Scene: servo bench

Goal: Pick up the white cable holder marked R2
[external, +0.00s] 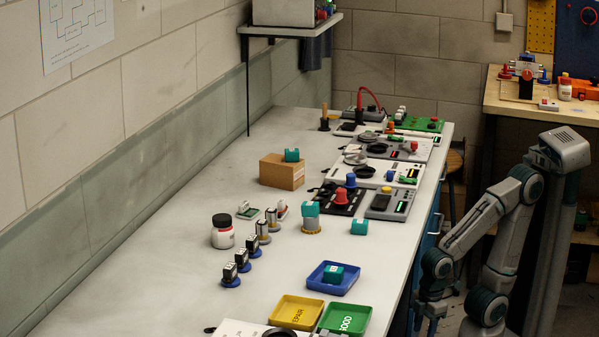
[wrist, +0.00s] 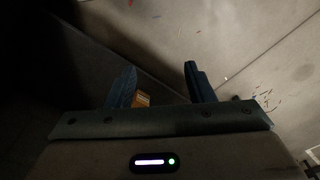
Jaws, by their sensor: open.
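No marking R2 can be read in either view, so I cannot tell which thing is the cable holder. Small upright pieces with white faces stand in a row on the bench, some on blue bases (external: 231,280) and some on grey bases (external: 263,239). A small white piece (external: 282,210) stands at the far end of this row. My gripper (external: 427,318) hangs low beside the bench's right edge, well away from the row. In the wrist view my gripper (wrist: 160,85) has its two fingers apart with nothing held between them.
On the bench (external: 170,235) are a white jar (external: 222,235), cardboard box (external: 282,174), blue tray (external: 333,279) holding a teal block (external: 333,274), yellow tray (external: 296,313) and green tray (external: 344,319). Devices crowd the far right. The left part is clear.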

